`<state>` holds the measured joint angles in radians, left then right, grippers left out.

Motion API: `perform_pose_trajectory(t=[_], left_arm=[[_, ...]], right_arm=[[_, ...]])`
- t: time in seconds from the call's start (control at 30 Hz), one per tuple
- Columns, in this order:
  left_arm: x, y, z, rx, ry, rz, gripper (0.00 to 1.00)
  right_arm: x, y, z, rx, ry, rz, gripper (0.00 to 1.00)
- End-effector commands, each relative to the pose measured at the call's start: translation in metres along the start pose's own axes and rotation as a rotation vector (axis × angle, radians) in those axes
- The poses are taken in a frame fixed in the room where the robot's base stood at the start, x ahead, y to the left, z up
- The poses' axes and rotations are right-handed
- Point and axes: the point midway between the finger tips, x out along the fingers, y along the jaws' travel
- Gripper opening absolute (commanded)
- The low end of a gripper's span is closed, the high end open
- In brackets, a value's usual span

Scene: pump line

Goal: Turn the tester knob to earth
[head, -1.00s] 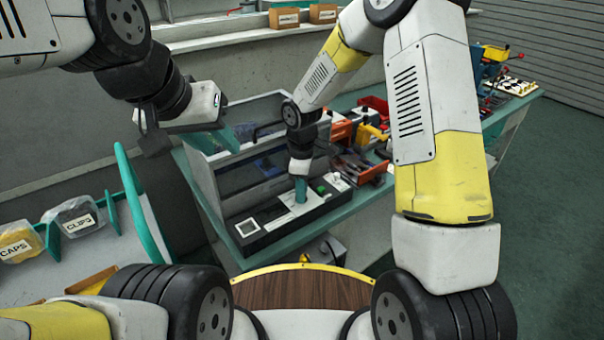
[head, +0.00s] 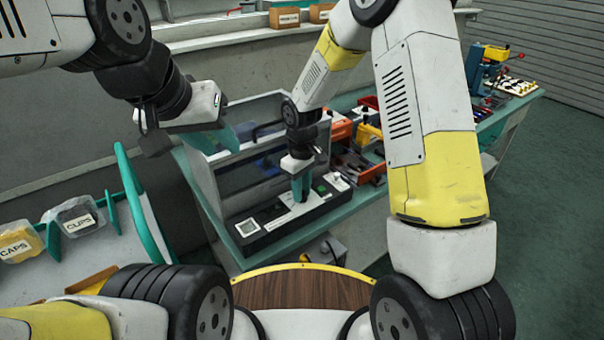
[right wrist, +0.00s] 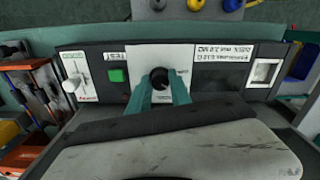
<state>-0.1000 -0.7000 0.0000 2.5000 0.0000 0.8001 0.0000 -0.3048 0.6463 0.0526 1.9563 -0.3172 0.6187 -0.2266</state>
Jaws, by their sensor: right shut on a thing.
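The tester (head: 262,243) is a long dark box with pale panels, in front of a clear-sided cabinet. In the right wrist view its panel (right wrist: 220,85) shows upside down. The black knob (right wrist: 161,78) sits on a white plate (right wrist: 145,56) in the middle. My right gripper (head: 299,198) points down at the tester, its teal fingers (right wrist: 160,84) shut on the knob from both sides. The knob's pointer and the small plate lettering cannot be read. My left gripper (head: 216,141) hangs at the left by the cabinet, its fingers apart and empty.
A green button (right wrist: 118,75) and a white-handled switch (right wrist: 72,84) are on the same panel. Bins labelled CLIPS (head: 80,218) and CAPS (head: 18,243) stand at the left.

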Motion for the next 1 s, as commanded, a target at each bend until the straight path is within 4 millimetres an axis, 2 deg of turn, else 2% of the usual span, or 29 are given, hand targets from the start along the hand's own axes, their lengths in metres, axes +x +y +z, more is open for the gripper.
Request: perform_pose_trajectory(t=[0.3, 0.77, 0.8, 0.9, 1.0], left_arm=[[0.0, 0.0, 0.0, 0.0, 0.0, 0.0, 0.33], [0.0, 0.0, 0.0, 0.0, 0.0, 0.0, 0.33], [0.0, 0.0, 0.0, 0.0, 0.0, 0.0, 0.33], [0.0, 0.0, 0.0, 0.0, 0.0, 0.0, 0.33], [0.0, 0.0, 0.0, 0.0, 0.0, 0.0, 0.33]], right_arm=[[-0.001, 0.0003, -0.0003, 0.11, 0.001, 0.001, 0.0], [-0.0011, 0.0006, -0.0002, 0.126, 0.001, 0.001, 0.0], [-0.0011, 0.0006, -0.0002, 0.126, 0.001, 0.001, 0.26], [-0.0009, 0.0005, -0.0002, 0.126, 0.001, 0.001, 0.46], [-0.0007, 0.0003, -0.0002, 0.126, 0.001, 0.001, 0.46]])
